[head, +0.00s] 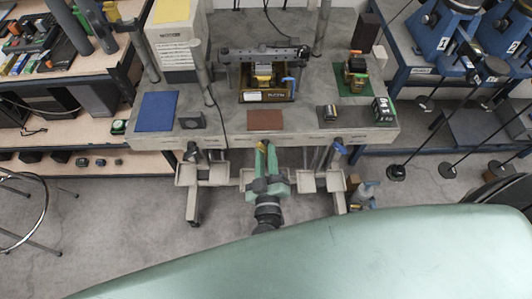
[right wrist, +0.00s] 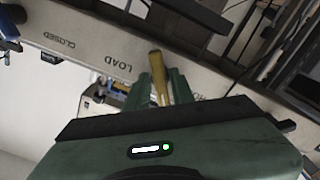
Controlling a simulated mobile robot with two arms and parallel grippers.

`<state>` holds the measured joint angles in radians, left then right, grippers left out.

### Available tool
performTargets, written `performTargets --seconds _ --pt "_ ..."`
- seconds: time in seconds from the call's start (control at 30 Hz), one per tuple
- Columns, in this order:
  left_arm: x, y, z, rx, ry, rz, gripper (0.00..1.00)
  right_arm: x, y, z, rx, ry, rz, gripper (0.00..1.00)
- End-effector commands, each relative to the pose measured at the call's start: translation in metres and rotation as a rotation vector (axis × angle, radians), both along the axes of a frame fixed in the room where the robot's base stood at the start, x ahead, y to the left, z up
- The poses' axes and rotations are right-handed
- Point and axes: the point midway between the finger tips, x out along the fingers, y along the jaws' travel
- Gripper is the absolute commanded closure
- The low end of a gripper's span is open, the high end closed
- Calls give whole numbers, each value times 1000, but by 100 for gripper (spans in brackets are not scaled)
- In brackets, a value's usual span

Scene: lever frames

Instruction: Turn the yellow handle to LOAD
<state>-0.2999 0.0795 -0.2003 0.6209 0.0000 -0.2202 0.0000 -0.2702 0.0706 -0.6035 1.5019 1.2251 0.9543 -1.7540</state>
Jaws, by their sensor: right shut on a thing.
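The yellow handle (head: 262,148) is at the front edge of the grey bench, in the middle. In the right wrist view the handle (right wrist: 159,78) stands between the two green fingers of my right gripper (right wrist: 163,90), which is shut on it. The gripper (head: 265,160) also shows in the head view, reaching up to the bench front. The LOAD label (right wrist: 118,62) is on the pale panel to the left of the handle. The CLOSED label (right wrist: 55,35) is further left. Which mark the handle points at is unclear. My left gripper is not in view.
A blue handle (head: 338,148) and a dark handle (head: 191,153) sit on the bench front at either side. Pale trays (head: 215,174) hang below. The bench top holds a blue mat (head: 157,111) and a fixture (head: 263,78). The floor in front is mostly clear.

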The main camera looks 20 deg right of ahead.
Motion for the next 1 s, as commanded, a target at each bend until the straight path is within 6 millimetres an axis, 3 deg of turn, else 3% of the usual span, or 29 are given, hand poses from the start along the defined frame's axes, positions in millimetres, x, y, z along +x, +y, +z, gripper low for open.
performTargets --seconds 0.4,1.0 --pt "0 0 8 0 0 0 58 -1 1 -1 375 -103 -1 100" --pt "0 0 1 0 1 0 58 -1 1 -2 921 -262 -2 100"
